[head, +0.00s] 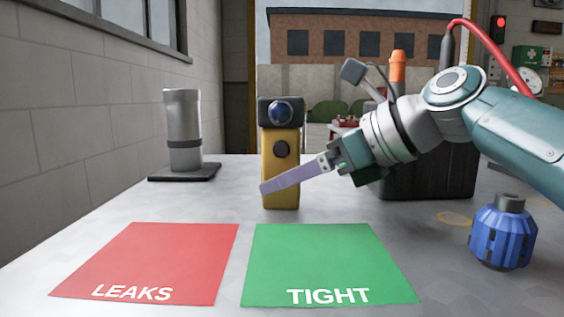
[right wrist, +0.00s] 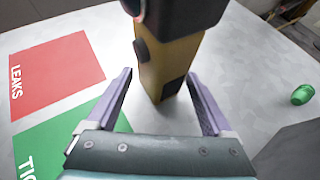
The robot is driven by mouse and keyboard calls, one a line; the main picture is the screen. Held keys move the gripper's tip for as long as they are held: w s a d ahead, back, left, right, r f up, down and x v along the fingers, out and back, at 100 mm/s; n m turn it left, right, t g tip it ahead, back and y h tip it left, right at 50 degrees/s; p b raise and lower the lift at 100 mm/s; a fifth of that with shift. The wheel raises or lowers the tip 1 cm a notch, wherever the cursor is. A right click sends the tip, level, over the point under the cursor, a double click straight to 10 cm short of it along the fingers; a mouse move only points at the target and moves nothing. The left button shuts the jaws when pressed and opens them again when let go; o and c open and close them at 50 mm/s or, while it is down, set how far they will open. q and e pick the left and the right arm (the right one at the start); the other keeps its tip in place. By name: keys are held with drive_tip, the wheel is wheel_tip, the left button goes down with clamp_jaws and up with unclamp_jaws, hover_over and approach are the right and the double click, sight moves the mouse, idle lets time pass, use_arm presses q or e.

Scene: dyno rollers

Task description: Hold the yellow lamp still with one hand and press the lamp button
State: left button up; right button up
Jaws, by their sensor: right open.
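The yellow lamp (head: 281,165) stands upright on the table in the head view, with a dark head and a round blue lens on top. My right gripper (head: 266,187) comes in from the right, low at the lamp. Its fingers (right wrist: 159,90) are open, one on each side of the lamp's lower body, with gaps visible. My left gripper is not in view.
A red LEAKS mat (head: 150,260) and a green TIGHT mat (head: 325,262) lie in front. A grey cylinder on a dark base (head: 183,130) stands back left. A blue ribbed object (head: 503,235) stands right. A black box (head: 440,170) is behind my right arm.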

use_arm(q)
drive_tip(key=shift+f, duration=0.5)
use_arm(e)
drive_tip(key=shift+x, duration=0.8)
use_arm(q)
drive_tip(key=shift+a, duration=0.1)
use_arm(e)
drive_tip(key=c, duration=0.6)
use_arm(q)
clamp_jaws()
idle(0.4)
